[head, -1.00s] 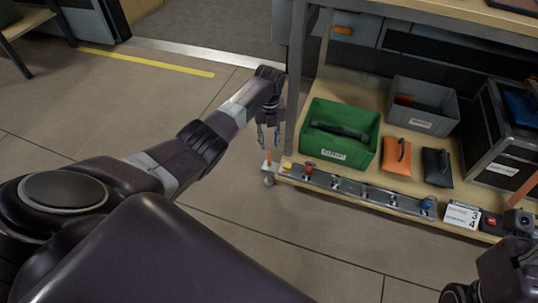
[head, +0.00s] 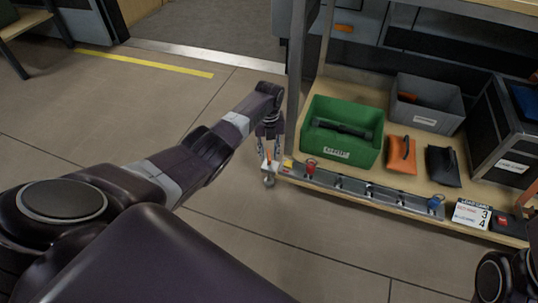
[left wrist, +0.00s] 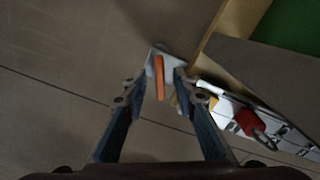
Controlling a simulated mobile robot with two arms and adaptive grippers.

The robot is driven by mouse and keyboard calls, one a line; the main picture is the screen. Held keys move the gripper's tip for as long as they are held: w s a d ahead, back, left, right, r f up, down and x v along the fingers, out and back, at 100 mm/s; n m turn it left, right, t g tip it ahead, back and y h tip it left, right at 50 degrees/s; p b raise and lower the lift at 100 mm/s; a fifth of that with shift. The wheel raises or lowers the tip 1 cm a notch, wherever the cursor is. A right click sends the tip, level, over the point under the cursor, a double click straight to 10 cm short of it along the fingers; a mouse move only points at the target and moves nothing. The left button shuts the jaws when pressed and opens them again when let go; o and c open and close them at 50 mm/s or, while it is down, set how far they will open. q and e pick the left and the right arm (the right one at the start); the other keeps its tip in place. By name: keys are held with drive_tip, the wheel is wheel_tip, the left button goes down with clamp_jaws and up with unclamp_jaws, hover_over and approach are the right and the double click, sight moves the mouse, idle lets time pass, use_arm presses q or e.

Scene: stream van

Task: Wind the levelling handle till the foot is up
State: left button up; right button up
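The orange levelling handle (head: 268,158) stands up from a pale bracket (head: 270,167) at the left front corner of the low wooden shelf. The grey round foot (head: 269,182) sits beneath it, close to the floor. My left gripper (head: 269,157) points down over the handle with its fingers apart. In the left wrist view the handle (left wrist: 159,77) lies between the open fingertips (left wrist: 160,82), with a gap visible on both sides. My right gripper (head: 506,278) is only partly in view at the lower right, its fingers not clear.
A post (head: 297,70) rises close by. The floor left is clear.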

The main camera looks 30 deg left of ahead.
use_arm(q)
drive_tip(key=shift+c, duration=0.2)
clamp_jaws()
idle(0.3)
